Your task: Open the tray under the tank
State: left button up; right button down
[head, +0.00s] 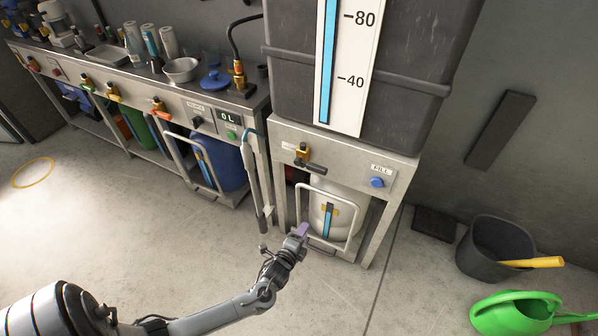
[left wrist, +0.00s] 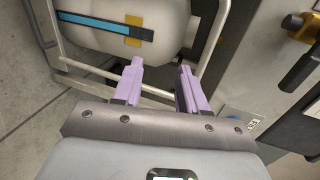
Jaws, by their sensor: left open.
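The large grey tank (head: 400,70) with a blue level gauge stands on a metal stand. Under it, a tray (head: 334,252) with a pale tubular frame handle (head: 351,222) carries a white canister (head: 325,212) with a blue strip and a yellow patch. The canister (left wrist: 170,35) and pale bars (left wrist: 88,72) also show in the left wrist view. My left gripper (head: 300,231) is open at the tray's front, near the frame's lower left. Its purple fingers (left wrist: 161,80) point toward the bars; I cannot tell whether they touch. My right gripper is out of view.
A tap (head: 304,158) and a blue button (head: 377,182) marked FILL sit above the tray. To the left is a workbench (head: 165,90) with a blue drum (head: 228,165) below. A black bucket (head: 492,250) and green watering can (head: 510,314) stand right. Floor before the tray is clear.

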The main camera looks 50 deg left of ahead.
pick_arm(q)
jog(key=p, duration=0.2)
send_near(327, 196)
notch_tip(327, 196, down, 2)
jog(key=s+a, duration=0.1)
jog(key=w+d+t, duration=0.1)
jog(key=w, duration=0.1)
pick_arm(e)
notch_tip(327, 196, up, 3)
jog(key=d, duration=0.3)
pick_arm(q)
jog(key=b+x, duration=0.2)
jog(key=x, duration=0.1)
jog(key=b+x, duration=0.2)
jog(key=x, duration=0.1)
jog(key=b+x, duration=0.2)
jog(key=shift+w+a+r, duration=0.2)
jog(key=shift+w+a, duration=0.15)
jog(key=shift+w+a+b, duration=0.3)
jog(key=shift+w+b, duration=0.05)
jog(key=shift+b, duration=0.05)
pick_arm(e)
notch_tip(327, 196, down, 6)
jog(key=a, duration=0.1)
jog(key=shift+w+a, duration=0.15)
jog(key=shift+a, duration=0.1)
